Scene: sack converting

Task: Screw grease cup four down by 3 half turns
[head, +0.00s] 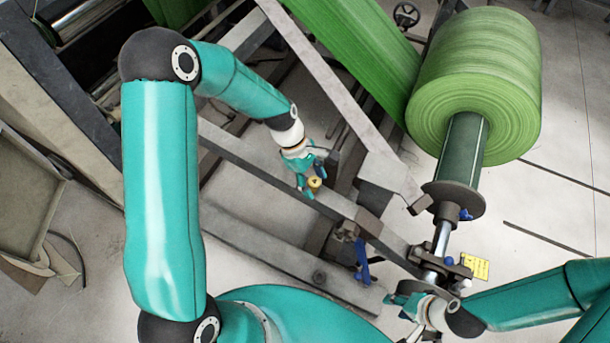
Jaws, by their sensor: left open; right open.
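A small yellow-capped cup (314,183), which looks like a grease cup, stands on the grey beam of the machine frame. No number shows on it, so I cannot tell from the picture which cup it is. My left gripper (312,178) is open, with its teal fingers around or right beside the cup; contact cannot be made out. My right gripper (401,313) is open near the shaft end at the lower right. No object shows between its fingers, which are partly hidden by its own wrist.
A green roll (465,80) sits on a shaft (441,238) at the right. A blue handle (362,262) hangs near the beam's lower end, and a yellow tag (475,266) is by the shaft. Diagonal beams (335,95) crowd the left gripper. Bare floor (560,215) lies at the right.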

